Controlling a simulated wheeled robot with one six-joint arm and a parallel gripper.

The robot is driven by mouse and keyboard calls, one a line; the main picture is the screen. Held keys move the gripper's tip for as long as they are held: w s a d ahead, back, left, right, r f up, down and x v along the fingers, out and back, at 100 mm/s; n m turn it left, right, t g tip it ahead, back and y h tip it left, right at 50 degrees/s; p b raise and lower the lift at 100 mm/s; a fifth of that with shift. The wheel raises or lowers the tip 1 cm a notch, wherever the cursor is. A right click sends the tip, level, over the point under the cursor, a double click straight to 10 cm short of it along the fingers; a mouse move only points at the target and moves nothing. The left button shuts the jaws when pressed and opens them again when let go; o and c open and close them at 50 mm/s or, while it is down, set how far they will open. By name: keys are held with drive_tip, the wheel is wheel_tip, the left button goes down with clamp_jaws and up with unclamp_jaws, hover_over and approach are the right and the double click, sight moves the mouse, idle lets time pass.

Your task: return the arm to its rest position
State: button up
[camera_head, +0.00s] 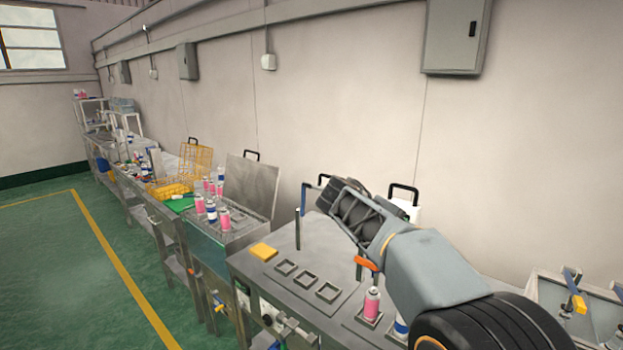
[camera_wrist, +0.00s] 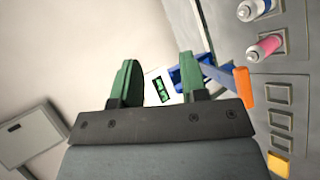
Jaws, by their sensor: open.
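My gripper (camera_wrist: 157,62) shows in the wrist view as two green fingers standing apart, with nothing held between them. In the head view my arm reaches up over the near steel table (camera_head: 255,269), and its dark end hides part of the table's back. Beyond the fingers in the wrist view are a small panel with a green display (camera_wrist: 160,89) and a blue part beside it. I cannot tell how far the fingers are from these. An orange-ended lever (camera_wrist: 244,89) lies to their right; its orange end also shows in the head view (camera_head: 366,263), close to my arm.
A pink can (camera_head: 371,303) and a blue-and-white can (camera_head: 400,326) stand at the table's front, beside my arm. Several square holders (camera_head: 304,279) are empty. A yellow block (camera_head: 263,251) lies at the left corner. Another bench (camera_head: 196,233) with cans stands left; green floor lies open beyond.

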drive_tip(key=s+a+f+m+t+y, duration=0.1)
drive_tip(key=s+f+y, duration=0.4)
drive_tip(key=s, duration=0.5)
drive_tip(key=s+a+f+m+t+y, duration=0.1)
drive_tip(key=s+a+f+m+y, duration=0.1)
drive_tip(key=s+f+y, duration=0.3)
drive_tip(key=s+f+m, duration=0.1)
drive_tip(key=s+f, duration=0.3)
drive_tip(key=s, duration=0.2)
drive_tip(key=shift+y, duration=0.4)
